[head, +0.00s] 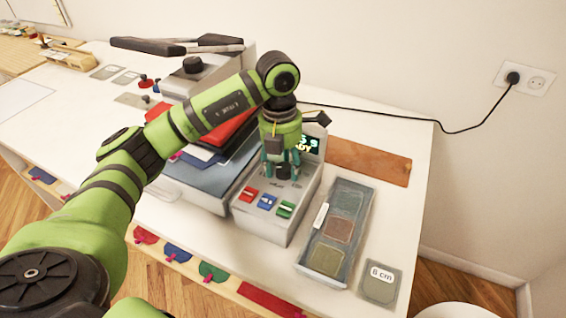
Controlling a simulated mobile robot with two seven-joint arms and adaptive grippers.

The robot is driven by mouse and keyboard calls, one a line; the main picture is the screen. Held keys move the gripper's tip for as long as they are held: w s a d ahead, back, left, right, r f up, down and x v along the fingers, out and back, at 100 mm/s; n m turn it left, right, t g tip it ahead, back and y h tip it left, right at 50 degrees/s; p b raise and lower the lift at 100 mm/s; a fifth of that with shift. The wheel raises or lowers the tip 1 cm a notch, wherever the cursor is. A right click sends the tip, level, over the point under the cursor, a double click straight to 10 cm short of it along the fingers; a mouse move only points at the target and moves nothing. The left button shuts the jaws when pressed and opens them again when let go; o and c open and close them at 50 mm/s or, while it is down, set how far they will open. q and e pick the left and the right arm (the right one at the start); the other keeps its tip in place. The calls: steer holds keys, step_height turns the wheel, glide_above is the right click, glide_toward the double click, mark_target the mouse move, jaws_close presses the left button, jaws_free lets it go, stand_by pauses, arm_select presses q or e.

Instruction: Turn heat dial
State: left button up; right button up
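A grey control box (262,226) stands near the front of the white table, with red, blue and green switches on its sloped front. A small lit display (313,144) at its back is partly covered by my arm. My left gripper (282,173) points down over the top of this box, its teal fingers apart around a dark, knob-like part. That part is mostly hidden, so I cannot tell whether the fingers press on it. A black knob (192,64) also shows on the grey machine further back. My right gripper is out of view.
A tray (303,257) with colored swatches and a card marked 8 cm (381,284) lie right of the box. Dark and red folders (196,178) lie to its left. A brown strip (368,161) lies behind. A black cable runs to the wall socket (525,79).

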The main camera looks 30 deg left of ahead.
arm_select(q)
steer(key=c, duration=0.6)
steer(key=shift+o, duration=0.2)
steer(key=shift+f, duration=0.1)
steer(key=shift+f+m+b, duration=0.15)
steer(key=shift+m+b, duration=0.9)
steer(key=shift+m, duration=0.05)
steer(key=m+b, duration=0.1)
steer(key=m, duration=0.1)
steer(key=shift+m+b, duration=0.3)
steer(key=shift+b, duration=0.1)
steer(key=m+b, duration=0.1)
steer(key=m, duration=0.2)
steer(key=shift+g+b, duration=0.3)
steer(key=shift+b, duration=0.1)
steer(key=shift+m+y+b, duration=0.3)
steer(key=shift+m+b, duration=0.4)
steer(key=shift+m, duration=1.3)
